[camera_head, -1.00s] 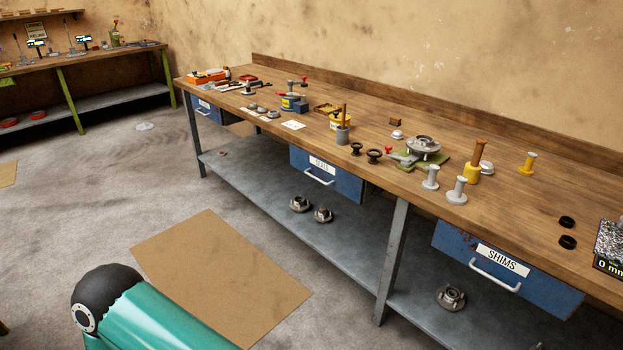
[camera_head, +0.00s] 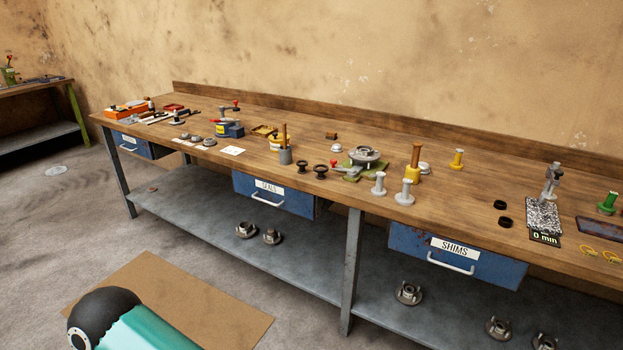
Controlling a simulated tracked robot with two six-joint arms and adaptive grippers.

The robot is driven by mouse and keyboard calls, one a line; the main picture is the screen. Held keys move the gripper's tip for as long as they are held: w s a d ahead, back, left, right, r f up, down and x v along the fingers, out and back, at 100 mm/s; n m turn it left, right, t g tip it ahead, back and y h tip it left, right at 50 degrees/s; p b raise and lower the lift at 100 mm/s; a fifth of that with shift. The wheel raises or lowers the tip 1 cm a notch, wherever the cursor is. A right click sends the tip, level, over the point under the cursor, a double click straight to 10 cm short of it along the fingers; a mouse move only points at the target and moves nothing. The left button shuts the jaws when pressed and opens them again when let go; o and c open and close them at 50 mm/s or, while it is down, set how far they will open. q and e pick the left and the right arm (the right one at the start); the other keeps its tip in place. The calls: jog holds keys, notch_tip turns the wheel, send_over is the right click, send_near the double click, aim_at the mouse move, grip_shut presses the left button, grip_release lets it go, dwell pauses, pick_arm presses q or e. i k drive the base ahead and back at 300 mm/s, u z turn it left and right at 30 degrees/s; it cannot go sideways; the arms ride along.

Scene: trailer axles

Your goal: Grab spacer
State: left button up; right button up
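No part is labelled as a spacer, and I cannot tell which one it is. Two small black rings (camera_head: 506,222) lie on the wooden workbench (camera_head: 450,228) at the right, left of a gauge showing 0 mm (camera_head: 543,220). Two grey flanged posts (camera_head: 404,193) stand near the front edge. A yellow holder with a brown rod (camera_head: 413,163) stands behind them. A metal hub on a green plate (camera_head: 365,155) is at the middle. Neither of my grippers is in view; only a teal and black link of my arm shows at the bottom left.
A blue drawer labelled SHIMS (camera_head: 456,254) and another blue drawer (camera_head: 273,194) hang under the bench front. Several hubs (camera_head: 408,293) sit on the grey lower shelf (camera_head: 310,258). A brown mat (camera_head: 175,295) lies on the open floor in front.

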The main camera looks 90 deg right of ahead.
aim_at(496, 204)
jog(key=u, duration=1.25)
jog(key=i, duration=0.1)
jog(key=z, duration=2.6)
jog(key=i, duration=0.25)
jog(key=z, duration=1.95)
jog(key=k, duration=0.65)
jog(key=z, duration=0.35)
jog(key=i, duration=1.75)
jog(key=u, duration=0.4)
